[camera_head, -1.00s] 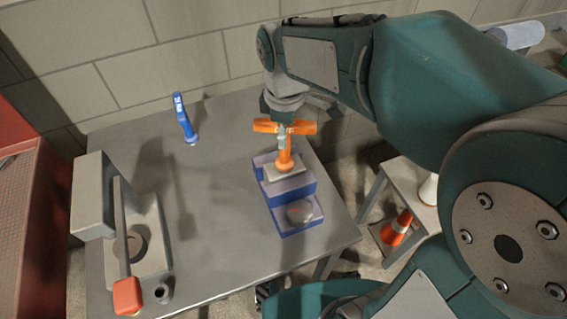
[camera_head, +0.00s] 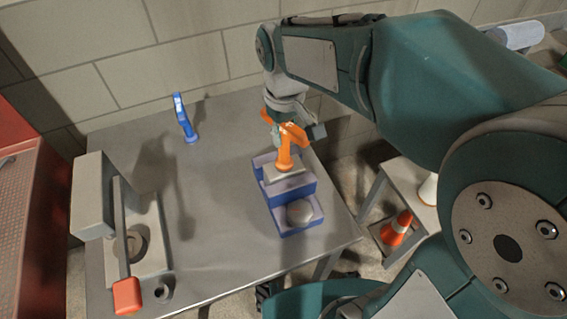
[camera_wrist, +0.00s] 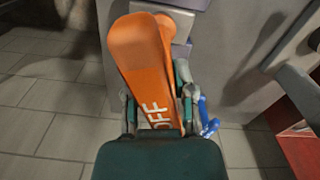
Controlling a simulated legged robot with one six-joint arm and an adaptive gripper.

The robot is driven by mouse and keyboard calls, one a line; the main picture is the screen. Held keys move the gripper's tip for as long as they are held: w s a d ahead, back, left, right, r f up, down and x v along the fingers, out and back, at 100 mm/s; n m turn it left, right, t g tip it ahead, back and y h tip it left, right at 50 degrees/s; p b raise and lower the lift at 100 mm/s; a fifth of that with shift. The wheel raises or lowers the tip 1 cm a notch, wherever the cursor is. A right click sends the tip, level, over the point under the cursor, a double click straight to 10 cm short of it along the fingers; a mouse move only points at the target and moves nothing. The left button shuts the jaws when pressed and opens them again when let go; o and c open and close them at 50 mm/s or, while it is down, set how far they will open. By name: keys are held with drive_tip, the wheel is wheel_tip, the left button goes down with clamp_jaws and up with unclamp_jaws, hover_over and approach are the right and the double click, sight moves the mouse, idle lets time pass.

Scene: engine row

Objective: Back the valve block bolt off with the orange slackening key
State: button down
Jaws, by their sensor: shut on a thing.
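The orange slackening key (camera_head: 284,158) stands upright on the upper step of the blue valve block (camera_head: 292,188). Its foot covers the spot where it meets the block, so the bolt is hidden. My gripper (camera_head: 284,132) is shut on the key's crossbar from above. In the wrist view my gripper (camera_wrist: 157,88) has a finger on each side of the orange bar (camera_wrist: 140,50), which carries white letters reading "OFF". A blue key (camera_head: 184,118) stands apart at the back of the grey table (camera_head: 215,200).
A grey machine part (camera_head: 95,195) with a red-ended lever (camera_head: 126,292) stands at the table's left. A red cabinet (camera_head: 25,220) is further left. A side stand at right holds an orange-and-white cone (camera_head: 397,228). The table's middle is clear.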

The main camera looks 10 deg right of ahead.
drive_tip(key=m, duration=0.4)
drive_tip(key=shift+r, duration=0.1)
drive_tip(key=m, duration=0.5)
drive_tip(key=n, duration=1.7)
idle(0.5)
